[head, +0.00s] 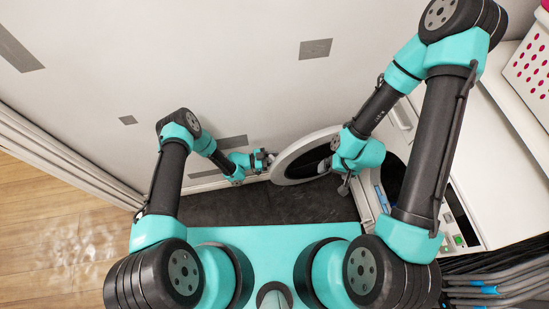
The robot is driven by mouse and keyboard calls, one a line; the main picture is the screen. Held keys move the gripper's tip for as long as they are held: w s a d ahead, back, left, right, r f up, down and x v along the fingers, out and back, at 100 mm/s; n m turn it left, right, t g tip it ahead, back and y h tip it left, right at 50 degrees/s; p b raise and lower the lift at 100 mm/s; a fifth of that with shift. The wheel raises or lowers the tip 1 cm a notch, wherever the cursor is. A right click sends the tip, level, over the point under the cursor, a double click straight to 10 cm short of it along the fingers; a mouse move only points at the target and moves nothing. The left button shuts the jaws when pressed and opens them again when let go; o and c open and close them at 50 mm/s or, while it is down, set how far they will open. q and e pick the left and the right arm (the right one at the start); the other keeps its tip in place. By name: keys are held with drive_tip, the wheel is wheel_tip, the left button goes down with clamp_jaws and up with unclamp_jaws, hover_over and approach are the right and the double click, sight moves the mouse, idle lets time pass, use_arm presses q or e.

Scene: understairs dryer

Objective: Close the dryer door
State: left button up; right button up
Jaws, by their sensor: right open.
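The dryer (473,205) stands on the right side of the head view. Its round door (297,154), a light grey ring with a dark centre, stands open, swung out to the left of the dryer's front. My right gripper (343,187) is open, between the door and the dryer's front; my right arm hides part of both. My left gripper (268,160) is at the door's left outer edge. I cannot tell whether it touches the door or whether its jaws are open. The dryer's dark opening is partly hidden behind my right arm.
A white wall (250,70) rises close behind the door. A dark mat (240,205) covers the floor below it, clear of objects. A white basket with pink dots (530,65) sits on top at the upper right. Grey tubular racks (500,285) are at the lower right.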

use_arm(q)
clamp_jaws()
idle(0.3)
drive_tip(key=shift+s, duration=0.1)
